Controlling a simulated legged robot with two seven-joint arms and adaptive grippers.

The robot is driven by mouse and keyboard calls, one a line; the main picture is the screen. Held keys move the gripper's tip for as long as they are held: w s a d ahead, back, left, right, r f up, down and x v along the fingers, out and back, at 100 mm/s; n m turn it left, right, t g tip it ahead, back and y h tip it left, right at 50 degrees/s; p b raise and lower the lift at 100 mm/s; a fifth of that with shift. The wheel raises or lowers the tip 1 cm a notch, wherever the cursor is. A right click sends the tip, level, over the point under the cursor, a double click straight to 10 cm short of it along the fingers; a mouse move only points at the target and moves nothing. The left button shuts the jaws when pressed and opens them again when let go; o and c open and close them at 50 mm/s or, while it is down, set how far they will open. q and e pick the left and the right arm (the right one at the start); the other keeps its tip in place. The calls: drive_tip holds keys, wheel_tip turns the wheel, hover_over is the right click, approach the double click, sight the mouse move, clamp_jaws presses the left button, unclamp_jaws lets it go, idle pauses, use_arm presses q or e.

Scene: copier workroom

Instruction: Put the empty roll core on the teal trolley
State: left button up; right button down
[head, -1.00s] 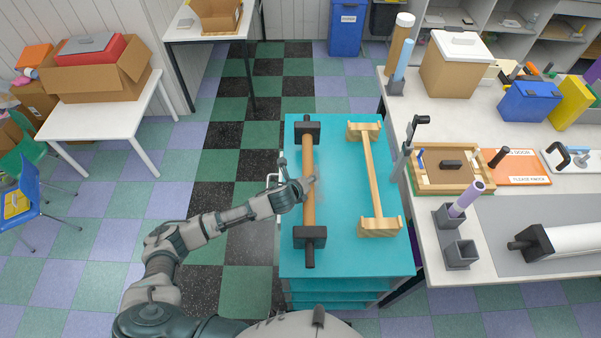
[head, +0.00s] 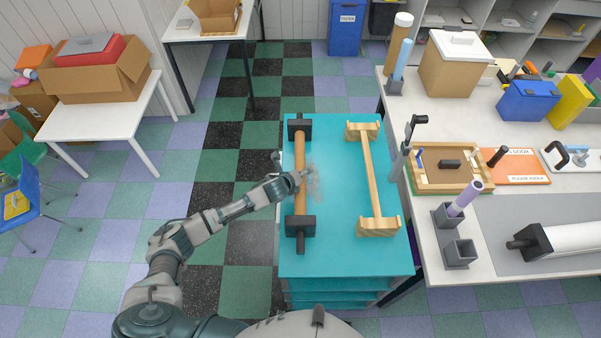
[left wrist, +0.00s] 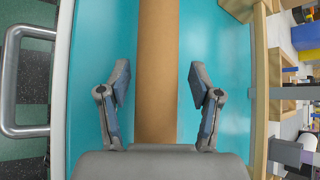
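The brown roll core (head: 300,158) has a dark block and stub at each end. It lies lengthwise along the left side of the teal trolley's top (head: 338,235). Any small gap under it cannot be made out. My left gripper (head: 302,179) is at the core's middle. In the left wrist view the gripper (left wrist: 160,85) has its fingers spread, one on each side of the core (left wrist: 158,60), with teal showing between each finger and the core. My right gripper is not in view.
A wooden stand with a long bar (head: 372,175) occupies the trolley's right side; teal surface is clear between it and the core. A metal handle (left wrist: 8,80) runs along the trolley's left edge. A white counter (head: 490,210) with tools stands at the right.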

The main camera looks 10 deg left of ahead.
use_arm(q)
drive_tip(key=shift+s+a+r, duration=0.15)
drive_tip(key=shift+s+a, duration=0.1)
drive_tip(key=v, duration=1.1)
drive_tip(key=shift+s+p, duration=0.2)
drive_tip(key=shift+p, duration=0.25)
